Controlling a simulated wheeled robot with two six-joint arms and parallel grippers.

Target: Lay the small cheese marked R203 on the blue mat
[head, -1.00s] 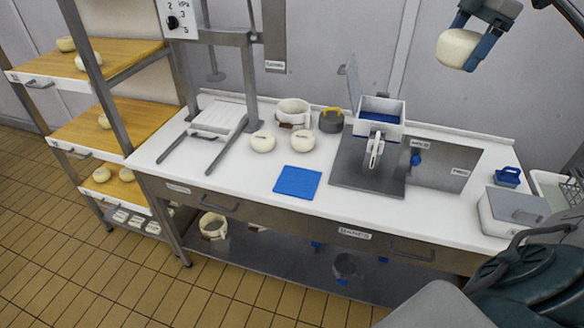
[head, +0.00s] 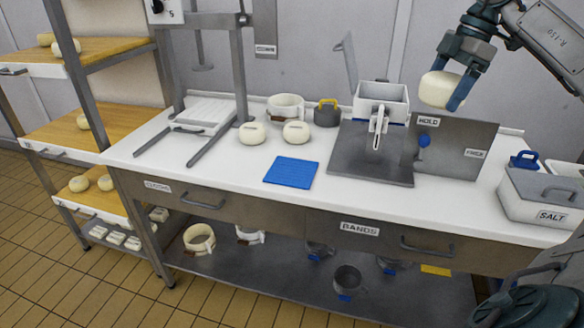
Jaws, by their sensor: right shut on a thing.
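My right gripper (head: 462,92) is shut on a small pale cheese (head: 440,89) and holds it in the air above the HOLD panel at the right. I cannot read any mark on this cheese. The blue mat (head: 291,172) lies flat and bare on the white worktop, left of the grey press plate. Two more small cheeses, one at the left (head: 252,133) and one at the right (head: 296,132), stand on the worktop behind the mat. Their labels are too small to read. My left gripper is not in view.
The upright HOLD panel (head: 455,150) and the white box with a lever (head: 380,100) stand right of the mat. A SALT box (head: 542,195) is at the right end. A white mould (head: 286,107) and a grey pot (head: 327,114) stand behind. The worktop (head: 225,175) left of the mat is clear.

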